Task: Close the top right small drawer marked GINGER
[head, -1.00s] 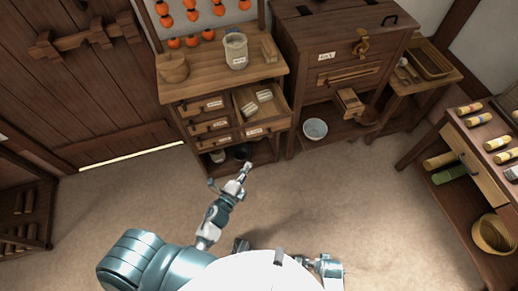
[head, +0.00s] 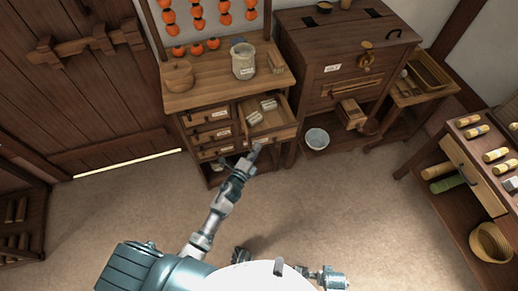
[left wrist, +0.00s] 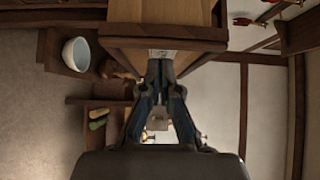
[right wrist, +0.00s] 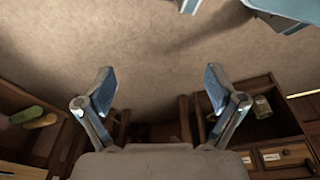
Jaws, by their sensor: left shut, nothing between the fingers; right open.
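The top right small drawer (head: 283,133) of the wooden cabinet stands pulled out, with a few small pale packets (head: 262,106) inside. Its label is too small to read in the head view. My left gripper (head: 256,148) is shut and empty, just in front of the drawer's front and close below its edge. In the left wrist view the shut fingertips (left wrist: 161,64) are at the drawer front (left wrist: 190,45), beside its pale label; I cannot tell whether they touch it. My right gripper (right wrist: 160,84) is open and empty, facing the floor.
A jar (head: 243,63) and a wooden pot (head: 178,76) stand on the cabinet top (head: 207,91). The other small drawers (head: 211,134) are shut. A white bowl (head: 317,138) sits low to the right. The floor in front is clear.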

